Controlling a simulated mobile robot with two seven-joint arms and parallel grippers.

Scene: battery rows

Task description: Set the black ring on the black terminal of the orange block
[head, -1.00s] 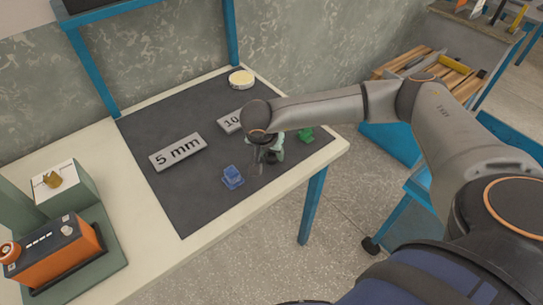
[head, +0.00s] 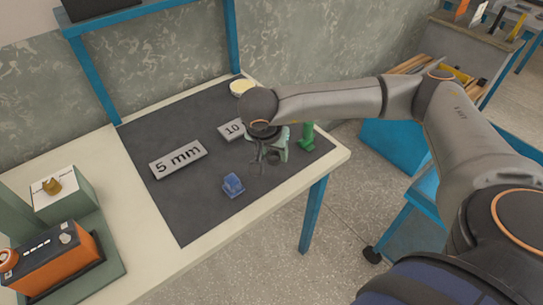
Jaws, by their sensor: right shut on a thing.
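The orange block (head: 60,268) with a dark top sits on a green base at the lower left. A small grey post (head: 66,238) stands at the right end of its top, apparently the black terminal. An orange-red ring (head: 8,258) is at its left end. My right gripper (head: 268,158) hangs low over the dark mat, right of the blue piece, far from the block. It is shut on a small dark thing (head: 274,157), which looks like the black ring; its shape is hard to make out. My left gripper is not in view.
The dark mat (head: 200,205) carries a "5 mm" plate (head: 178,160), a "10" plate (head: 232,129), a blue piece (head: 233,185), a pale green piece (head: 281,146) and a green piece (head: 307,138). A green box (head: 75,203) stands behind the block. The mat's front is clear.

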